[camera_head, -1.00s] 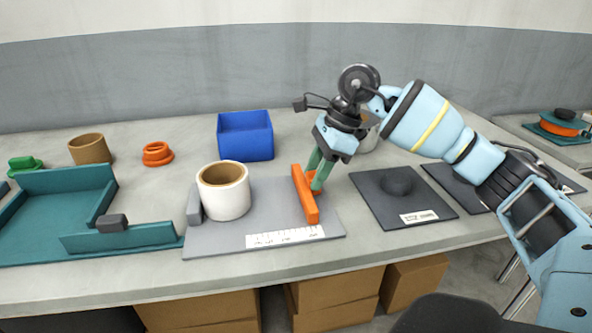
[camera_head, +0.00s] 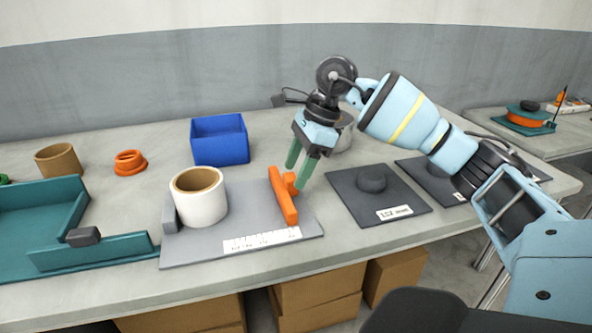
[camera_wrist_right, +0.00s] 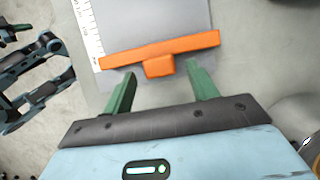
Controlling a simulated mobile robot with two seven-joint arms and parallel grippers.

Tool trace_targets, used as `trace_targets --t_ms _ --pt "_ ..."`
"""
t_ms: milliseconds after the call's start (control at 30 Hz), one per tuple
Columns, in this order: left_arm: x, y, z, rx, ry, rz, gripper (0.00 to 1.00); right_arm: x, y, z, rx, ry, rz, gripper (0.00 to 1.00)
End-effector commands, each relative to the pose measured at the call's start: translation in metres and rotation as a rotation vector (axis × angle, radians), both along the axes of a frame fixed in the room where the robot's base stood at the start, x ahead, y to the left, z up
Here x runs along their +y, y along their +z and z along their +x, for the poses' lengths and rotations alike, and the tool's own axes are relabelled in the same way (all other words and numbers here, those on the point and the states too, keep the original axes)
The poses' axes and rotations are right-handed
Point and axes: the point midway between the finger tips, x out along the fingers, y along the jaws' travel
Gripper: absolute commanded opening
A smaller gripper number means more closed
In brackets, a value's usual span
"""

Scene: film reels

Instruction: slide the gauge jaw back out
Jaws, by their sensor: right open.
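The gauge is a grey plate (camera_head: 240,225) with a white scale strip (camera_head: 262,240), a fixed grey jaw (camera_head: 169,213) at left and an orange sliding jaw (camera_head: 282,197) with a short knob (camera_head: 290,182). A white roll with a brown core (camera_head: 199,196) stands against or close to the fixed jaw; a gap separates it from the orange jaw. My right gripper (camera_head: 297,178) is open at the knob. In the wrist view its green fingers (camera_wrist_right: 162,82) are apart, with the knob (camera_wrist_right: 159,67) just ahead between them.
A blue bin (camera_head: 220,158), a brown ring (camera_head: 58,160) and an orange ring (camera_head: 130,162) stand behind. A teal fixture (camera_head: 95,257) lies left. A dark pad with a round knob (camera_head: 405,211) lies right of the gauge. A grey cylinder (camera_head: 343,140) stands behind my gripper.

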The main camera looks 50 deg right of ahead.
Motion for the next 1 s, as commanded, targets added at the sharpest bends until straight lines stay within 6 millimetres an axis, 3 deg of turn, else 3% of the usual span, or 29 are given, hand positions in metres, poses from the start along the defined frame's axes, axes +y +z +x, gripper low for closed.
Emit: trace_targets --t_ms 200,400,1000 --pt "-0.002 0.006 0.002 -0.005 0.009 -0.006 0.0 -0.012 0.036 -0.007 -0.006 -0.002 -0.001 0.58" --pt "-0.003 0.008 0.0 -0.002 0.015 -0.009 0.0 -0.02 0.056 -0.012 -0.002 -0.001 -0.001 0.58" --pt "-0.001 0.006 -0.005 0.007 0.006 -0.004 0.0 -0.022 0.059 -0.013 -0.001 -0.002 -0.002 0.58"
